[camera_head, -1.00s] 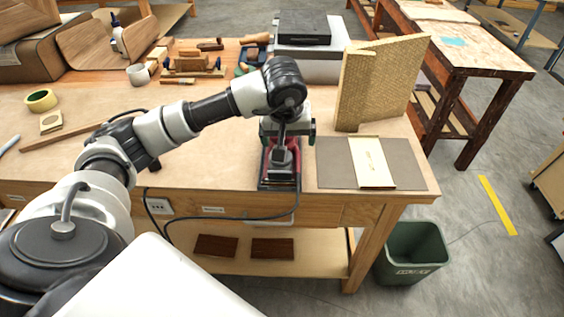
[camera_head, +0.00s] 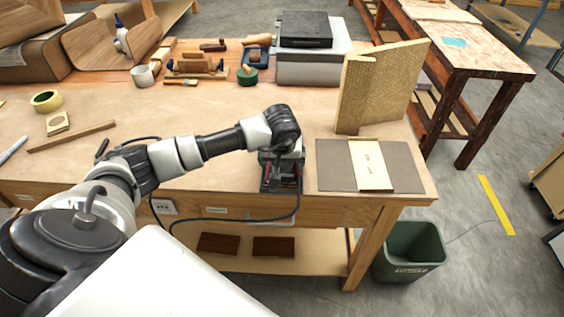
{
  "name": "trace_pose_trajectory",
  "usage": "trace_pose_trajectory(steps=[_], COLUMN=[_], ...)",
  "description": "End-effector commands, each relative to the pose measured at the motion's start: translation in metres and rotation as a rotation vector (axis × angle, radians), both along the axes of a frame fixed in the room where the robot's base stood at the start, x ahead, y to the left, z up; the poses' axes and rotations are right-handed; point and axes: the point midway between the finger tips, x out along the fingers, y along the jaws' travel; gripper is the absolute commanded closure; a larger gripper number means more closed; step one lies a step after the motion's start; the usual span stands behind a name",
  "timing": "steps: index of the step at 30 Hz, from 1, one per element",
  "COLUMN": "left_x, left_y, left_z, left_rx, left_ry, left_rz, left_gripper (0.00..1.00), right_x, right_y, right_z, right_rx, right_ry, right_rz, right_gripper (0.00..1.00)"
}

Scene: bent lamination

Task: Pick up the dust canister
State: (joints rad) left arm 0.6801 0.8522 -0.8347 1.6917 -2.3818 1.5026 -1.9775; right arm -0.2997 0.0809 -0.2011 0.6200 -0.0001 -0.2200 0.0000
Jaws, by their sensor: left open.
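A red and black corded power tool (camera_head: 268,185) sits near the table's front edge, right of centre. I cannot clearly make out a dust canister; if it is on this tool, my arm hides it. My left gripper (camera_head: 284,178) points down over the tool and covers much of it. Its jaws are open, but the fingertips are hard to separate from the tool, and I cannot tell whether they touch it. My right gripper is not in view.
A grey mat (camera_head: 330,165) with a pale strip lies right of the tool, below an upright tan panel (camera_head: 372,85). A black cord (camera_head: 235,221) hangs along the front edge. Hand tools and tape (camera_head: 46,101) lie behind and left. A green bin (camera_head: 411,250) stands below right.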

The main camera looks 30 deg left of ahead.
Motion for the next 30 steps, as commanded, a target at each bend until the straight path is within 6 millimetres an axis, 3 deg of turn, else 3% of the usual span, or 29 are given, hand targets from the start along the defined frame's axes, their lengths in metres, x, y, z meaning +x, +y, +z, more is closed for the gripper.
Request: trace_pose_trajectory(steps=[7,18,30], left_x=[0.0005,0.0005,0.0015], left_y=[-0.0001,0.0,0.0001], left_z=[-0.0009,-0.0006,0.0074], left_rx=[0.0,-0.001,-0.001], left_ry=[-0.001,0.0,-0.004], left_rz=[0.0,0.0,0.001], left_gripper=[0.09,0.66,0.67], right_x=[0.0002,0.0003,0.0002], right_y=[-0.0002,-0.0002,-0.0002], right_z=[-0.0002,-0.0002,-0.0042], right_rx=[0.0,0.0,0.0], right_ry=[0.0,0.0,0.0], right_rz=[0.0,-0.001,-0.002], right_gripper=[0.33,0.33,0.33])
